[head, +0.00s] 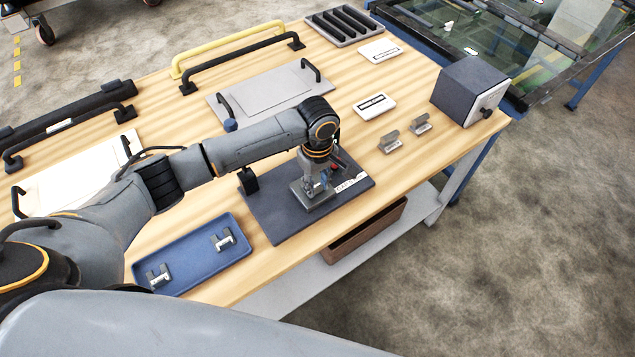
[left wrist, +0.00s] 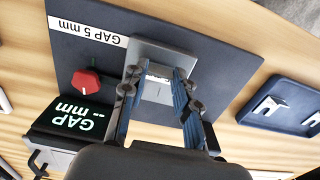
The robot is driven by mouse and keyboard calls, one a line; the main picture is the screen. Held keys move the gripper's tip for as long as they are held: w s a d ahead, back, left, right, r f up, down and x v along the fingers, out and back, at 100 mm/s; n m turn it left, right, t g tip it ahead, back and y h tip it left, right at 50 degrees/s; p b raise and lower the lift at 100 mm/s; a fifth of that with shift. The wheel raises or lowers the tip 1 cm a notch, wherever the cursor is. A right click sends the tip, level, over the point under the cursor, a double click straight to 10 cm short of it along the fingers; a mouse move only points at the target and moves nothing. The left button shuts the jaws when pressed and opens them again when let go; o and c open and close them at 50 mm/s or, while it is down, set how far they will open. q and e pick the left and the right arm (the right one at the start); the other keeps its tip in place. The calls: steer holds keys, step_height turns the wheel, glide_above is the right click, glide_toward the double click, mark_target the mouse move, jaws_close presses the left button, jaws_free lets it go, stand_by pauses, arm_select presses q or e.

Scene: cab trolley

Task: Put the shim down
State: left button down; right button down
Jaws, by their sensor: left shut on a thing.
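My left gripper (head: 318,193) is over the dark gauge plate (head: 268,215), pointing down at a grey metal block (head: 322,204) on it. In the left wrist view the left gripper (left wrist: 160,78) is shut on the shim (left wrist: 158,71), of which only a small pale part shows between the fingertips, right at the block (left wrist: 150,52). I cannot tell whether the shim touches the block. The plate (left wrist: 215,62) bears a "GAP 5 mm" label. My right gripper is not in view.
A blue tray (head: 185,244) with two U-shaped metal pieces (head: 222,238) lies left of the plate. A red knob (left wrist: 86,82) and a display (left wrist: 76,122) reading "GAP -- mm" stand by the plate. Two small metal blocks (head: 390,143) and a dark box (head: 468,88) are farther right.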

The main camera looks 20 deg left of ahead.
mark_target(318, 188)
arm_select(q)
steer(key=shift+f, duration=0.2)
steer(key=c, duration=1)
jaws_free()
steer(key=shift+f, duration=0.1)
step_height(318, 188, up, 12)
steer(key=shift+r+b, duration=0.15)
steer(key=shift+b, duration=0.4)
